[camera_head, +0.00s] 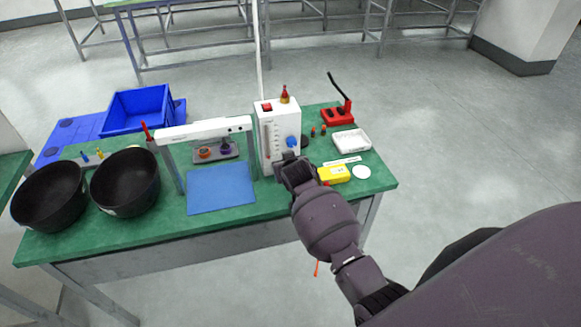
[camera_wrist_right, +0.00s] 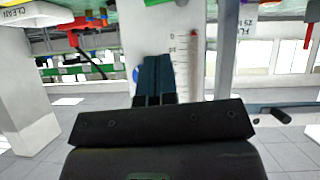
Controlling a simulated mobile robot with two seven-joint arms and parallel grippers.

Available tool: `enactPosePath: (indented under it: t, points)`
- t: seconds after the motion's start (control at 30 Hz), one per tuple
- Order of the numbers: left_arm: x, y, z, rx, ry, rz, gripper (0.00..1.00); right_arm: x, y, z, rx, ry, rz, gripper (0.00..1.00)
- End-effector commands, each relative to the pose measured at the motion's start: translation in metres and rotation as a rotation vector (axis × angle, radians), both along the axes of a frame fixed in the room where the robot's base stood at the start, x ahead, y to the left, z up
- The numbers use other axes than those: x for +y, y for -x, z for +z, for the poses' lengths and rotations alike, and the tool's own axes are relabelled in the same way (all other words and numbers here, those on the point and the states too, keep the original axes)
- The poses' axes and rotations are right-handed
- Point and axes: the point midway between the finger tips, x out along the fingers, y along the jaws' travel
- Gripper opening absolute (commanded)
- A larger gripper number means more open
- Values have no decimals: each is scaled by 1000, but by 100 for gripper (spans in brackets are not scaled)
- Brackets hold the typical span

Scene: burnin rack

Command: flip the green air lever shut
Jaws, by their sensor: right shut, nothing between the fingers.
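No green air lever can be made out in either view; it may be hidden behind my right gripper. The white box unit (camera_head: 266,133) stands on the green table, with a scale on its front, a red switch and a blue knob (camera_head: 293,142). My right gripper (camera_head: 294,165) is in front of the unit's lower part, close to it; contact cannot be told. In the right wrist view the gripper's shut, empty fingers (camera_wrist_right: 155,80) point at the white unit's scaled face (camera_wrist_right: 183,45), and a bit of blue shows beside them. My left gripper is not in view.
A yellow box (camera_head: 334,174) and a white disc (camera_head: 361,172) lie right of my gripper. A blue mat (camera_head: 221,190) under a white-topped frame is at left, with two black bowls (camera_head: 125,182) beyond. A red stand (camera_head: 338,115) with a black lever is behind right.

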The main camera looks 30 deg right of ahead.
Motion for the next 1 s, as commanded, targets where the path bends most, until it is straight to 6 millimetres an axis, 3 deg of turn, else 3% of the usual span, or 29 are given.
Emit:
enactPosePath:
  t: [0.43, 1.0]
  points:
    - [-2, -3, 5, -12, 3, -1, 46, 14, 44, 30, 1, 0, 0, 0]
    - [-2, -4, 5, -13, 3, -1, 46, 16, 50, 35, 1, 0, 0, 0]
